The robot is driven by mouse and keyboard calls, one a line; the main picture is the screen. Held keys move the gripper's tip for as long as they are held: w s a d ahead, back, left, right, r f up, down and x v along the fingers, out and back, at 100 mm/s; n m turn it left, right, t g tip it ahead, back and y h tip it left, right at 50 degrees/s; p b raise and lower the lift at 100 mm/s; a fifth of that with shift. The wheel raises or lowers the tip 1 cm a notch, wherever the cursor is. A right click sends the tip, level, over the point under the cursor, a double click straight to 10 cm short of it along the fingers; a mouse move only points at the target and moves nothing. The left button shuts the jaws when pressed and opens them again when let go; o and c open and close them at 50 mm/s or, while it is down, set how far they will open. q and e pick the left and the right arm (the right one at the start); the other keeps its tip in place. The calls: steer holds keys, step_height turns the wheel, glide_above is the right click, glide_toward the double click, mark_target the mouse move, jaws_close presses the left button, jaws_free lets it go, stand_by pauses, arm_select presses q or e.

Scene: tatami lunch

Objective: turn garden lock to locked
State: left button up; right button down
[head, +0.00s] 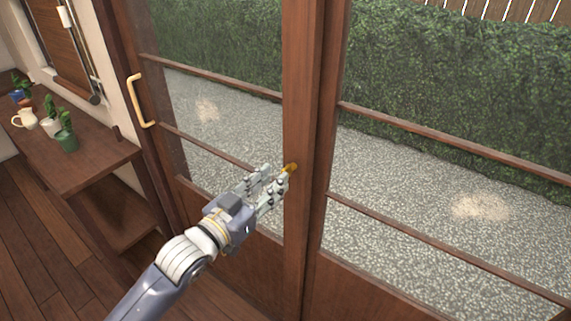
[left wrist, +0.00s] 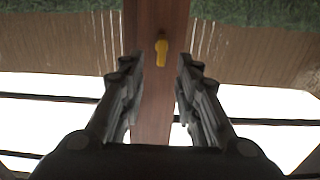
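The garden lock is a small yellow-gold latch (head: 291,167) on the brown wooden door stile (head: 299,220), where the glazed doors meet. In the left wrist view the latch (left wrist: 161,52) looks like a short lever, thicker at its lower end and close to upright. My left gripper (head: 277,176) is just left of and below the latch in the head view. In the left wrist view its fingers (left wrist: 157,75) are spread apart, with the latch ahead, centred between their lines. Nothing is between the fingers. I cannot tell whether a fingertip touches the latch. My right gripper is out of view.
A brass pull handle (head: 137,100) is on the left door frame. A wooden shelf (head: 95,165) at the left carries potted plants (head: 66,138) and a white pitcher (head: 25,118). Gravel and a hedge lie behind the glass.

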mark_target(282, 172)
arm_select(q)
steer(key=shift+p+x, duration=0.45)
steer(key=shift+x, duration=2.7)
steer(key=shift+c, duration=0.2)
jaws_close()
